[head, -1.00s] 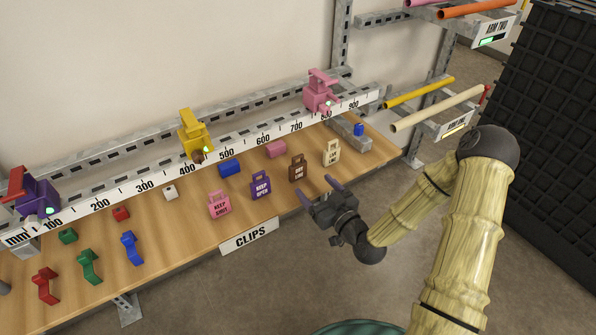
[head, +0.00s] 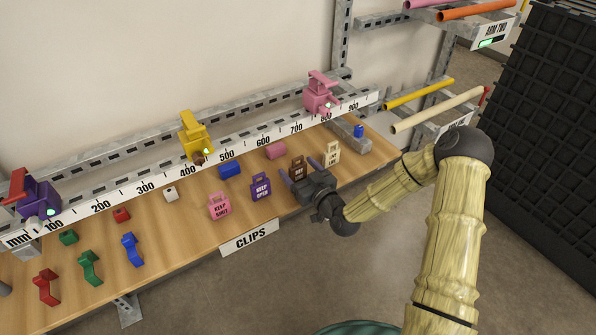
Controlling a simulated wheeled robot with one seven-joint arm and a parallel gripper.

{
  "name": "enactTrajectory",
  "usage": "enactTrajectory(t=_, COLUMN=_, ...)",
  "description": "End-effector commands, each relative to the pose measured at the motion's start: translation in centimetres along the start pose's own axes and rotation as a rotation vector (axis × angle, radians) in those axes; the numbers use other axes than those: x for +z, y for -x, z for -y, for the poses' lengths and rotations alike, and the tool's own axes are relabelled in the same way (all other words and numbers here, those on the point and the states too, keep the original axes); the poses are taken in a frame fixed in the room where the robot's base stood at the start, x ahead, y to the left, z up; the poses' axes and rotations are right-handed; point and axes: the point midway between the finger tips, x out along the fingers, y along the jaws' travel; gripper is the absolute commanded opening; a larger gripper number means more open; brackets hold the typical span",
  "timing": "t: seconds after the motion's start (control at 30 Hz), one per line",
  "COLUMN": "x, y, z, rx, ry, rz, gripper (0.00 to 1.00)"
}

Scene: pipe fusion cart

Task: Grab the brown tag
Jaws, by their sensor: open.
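The brown tag (head: 297,167) with pale lettering stands on the wooden bench in the head view, between the purple "KEEP OPEN" tag (head: 261,187) and the cream tag (head: 333,154). My gripper (head: 300,169) is open and reaches in from the front right. The fingers hide part of the tag's lower right side.
A pink "KEEP SHUT" tag (head: 219,206) stands further left. Behind are a blue block (head: 230,170), a pink block (head: 276,151) and the ruler rail (head: 245,143) with a yellow clamp (head: 195,136) and a pink clamp (head: 320,94). The bench front (head: 250,237) carries a "CLIPS" label.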

Motion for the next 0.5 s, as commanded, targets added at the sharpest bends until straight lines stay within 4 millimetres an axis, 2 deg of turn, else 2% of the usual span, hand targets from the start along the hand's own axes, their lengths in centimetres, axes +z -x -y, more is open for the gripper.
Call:
enactTrajectory(t=0.1, x=0.0, y=-1.8, z=-0.1, rx=0.001, ry=0.0, rz=-0.001, gripper=0.76)
enactTrajectory(t=0.2, x=0.0, y=-2.7, z=0.0, rx=0.001, ry=-0.001, rz=0.0, gripper=0.76)
enactTrajectory(t=0.5, x=0.0, y=-2.8, z=-0.1, rx=0.0, ry=0.0, rz=0.001, gripper=0.76)
